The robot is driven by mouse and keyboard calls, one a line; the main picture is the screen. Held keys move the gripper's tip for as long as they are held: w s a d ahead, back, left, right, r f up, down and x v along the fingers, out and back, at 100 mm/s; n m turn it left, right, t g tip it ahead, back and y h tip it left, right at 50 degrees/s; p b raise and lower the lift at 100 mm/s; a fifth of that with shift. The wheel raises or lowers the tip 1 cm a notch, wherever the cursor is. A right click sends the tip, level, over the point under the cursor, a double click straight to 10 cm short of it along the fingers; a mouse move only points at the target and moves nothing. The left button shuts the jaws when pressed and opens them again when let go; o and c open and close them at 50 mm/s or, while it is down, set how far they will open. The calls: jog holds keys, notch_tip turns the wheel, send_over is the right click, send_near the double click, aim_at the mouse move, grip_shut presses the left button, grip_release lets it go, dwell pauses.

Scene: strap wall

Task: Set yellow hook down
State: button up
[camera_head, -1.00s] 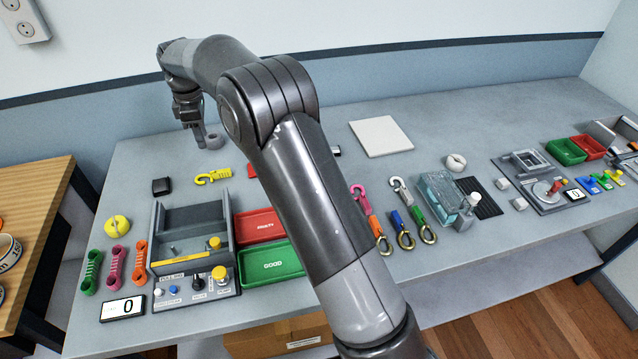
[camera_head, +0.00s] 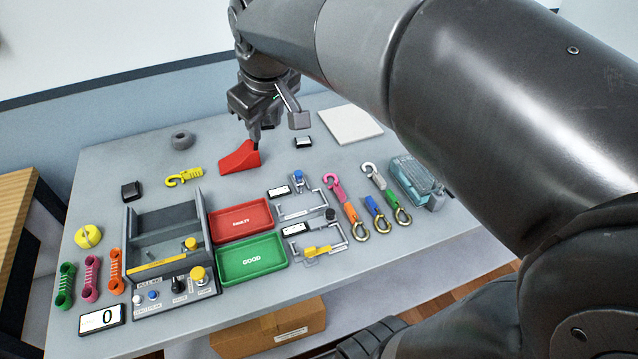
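A yellow hook (camera_head: 184,177) lies flat on the back left of the grey table, its curved end to the left. My gripper (camera_head: 277,132) is to the right of the hook and apart from it, near the red wedge (camera_head: 240,157). Its two fingers are spread apart, with nothing visible between them. One fingertip overlaps the wedge's top in the picture; I cannot tell whether they touch. A second small yellow piece (camera_head: 318,251) sits in a grey fixture at the table's front.
A black block (camera_head: 131,190) and a grey ring (camera_head: 181,140) are near the hook. The grey test machine (camera_head: 131,233), red tray (camera_head: 241,221) and green tray (camera_head: 251,261) stand in front. Several coloured hooks lie right. Bare table surrounds the yellow hook.

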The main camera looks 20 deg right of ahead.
jog(key=s+d+f+m+t, duration=0.1)
jog(key=s+d+f+m, duration=0.1)
jog(key=s, duration=0.5)
jog(key=s+d+f+m, duration=0.3)
jog(key=s, duration=0.4)
jog(key=shift+s+f+m+t, duration=0.25)
jog(key=shift+s+m+t, duration=0.1)
jog(key=shift+m+t, duration=0.05)
